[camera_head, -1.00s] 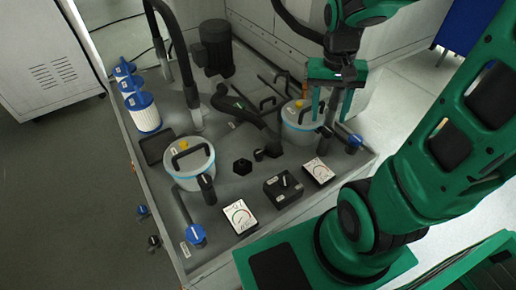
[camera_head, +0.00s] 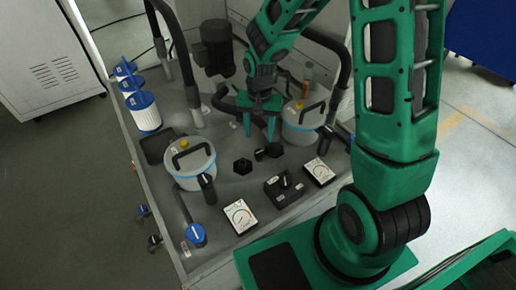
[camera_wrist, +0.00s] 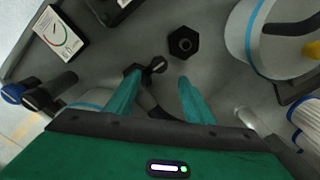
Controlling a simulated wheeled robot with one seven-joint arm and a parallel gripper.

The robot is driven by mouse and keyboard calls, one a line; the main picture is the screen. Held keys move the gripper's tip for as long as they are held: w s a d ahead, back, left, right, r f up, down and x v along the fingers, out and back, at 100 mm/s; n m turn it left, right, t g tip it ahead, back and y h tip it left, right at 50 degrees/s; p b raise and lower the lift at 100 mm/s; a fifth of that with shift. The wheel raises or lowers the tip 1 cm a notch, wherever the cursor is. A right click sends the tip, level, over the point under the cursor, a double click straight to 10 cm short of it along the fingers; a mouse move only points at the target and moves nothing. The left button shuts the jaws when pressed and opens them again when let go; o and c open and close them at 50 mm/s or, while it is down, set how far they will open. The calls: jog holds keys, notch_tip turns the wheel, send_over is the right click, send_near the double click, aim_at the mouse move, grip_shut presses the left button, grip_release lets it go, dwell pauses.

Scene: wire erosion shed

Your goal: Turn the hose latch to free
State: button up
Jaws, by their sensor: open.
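My gripper (camera_head: 259,128) is open and points down over the middle of the bench, its green fingers apart and empty. In the wrist view, a small black fitting with a rounded end (camera_wrist: 152,66) lies just beyond the fingertips (camera_wrist: 157,82), near the left finger; it also shows in the head view (camera_head: 268,152). I cannot tell for sure whether this is the hose latch. A black hexagonal socket (camera_head: 243,166) sits beside it, and in the wrist view (camera_wrist: 183,42) it lies beyond the right finger. The dark hose behind is partly hidden by my gripper.
A lidded canister (camera_head: 190,172) stands left of the gripper and another (camera_head: 302,128) close on its right. Gauges (camera_head: 240,216), (camera_head: 319,171) and a black switch box (camera_head: 284,189) lie in front. Filters (camera_head: 145,112) and a motor (camera_head: 215,48) stand behind.

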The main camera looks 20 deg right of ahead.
aim_at(259, 152)
notch_tip(259, 152, down, 9)
jog(key=shift+r, duration=0.2)
dwell(0.3)
jog(key=c, duration=1)
